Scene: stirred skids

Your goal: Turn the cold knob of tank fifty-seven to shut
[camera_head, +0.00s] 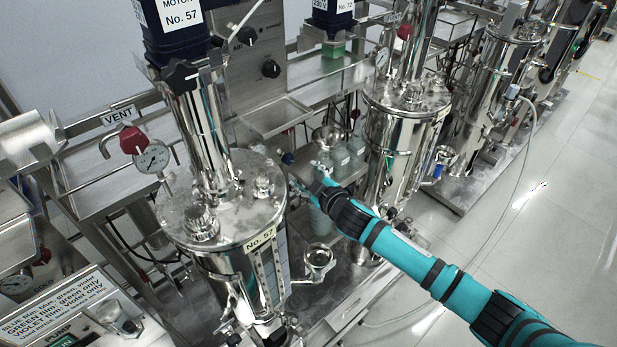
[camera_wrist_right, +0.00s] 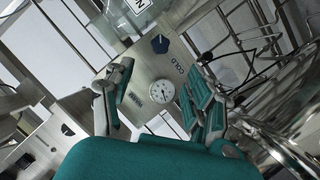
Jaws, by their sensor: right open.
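Tank fifty-seven (camera_head: 225,225) is a shiny steel vessel with a "No. 57" label at the left of the head view. My right gripper (camera_head: 314,180) is just right of its lid, at the end of my teal arm. The right wrist view shows the gripper (camera_wrist_right: 160,76) open, with nothing between its fingers. Past the fingertips is a steel panel with a dark blue knob (camera_wrist_right: 160,43) beside the word COLD. The knob is apart from both fingers. In the head view a small blue spot (camera_head: 288,158) beside the gripper may be this knob; I cannot tell. My left gripper is out of view.
A round white gauge (camera_wrist_right: 162,92) sits on the same panel, below the knob. Another steel tank (camera_head: 400,125) stands right of my gripper. A vent gauge (camera_head: 152,156) with a red knob is on the left. The floor (camera_head: 560,220) at right is mostly clear.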

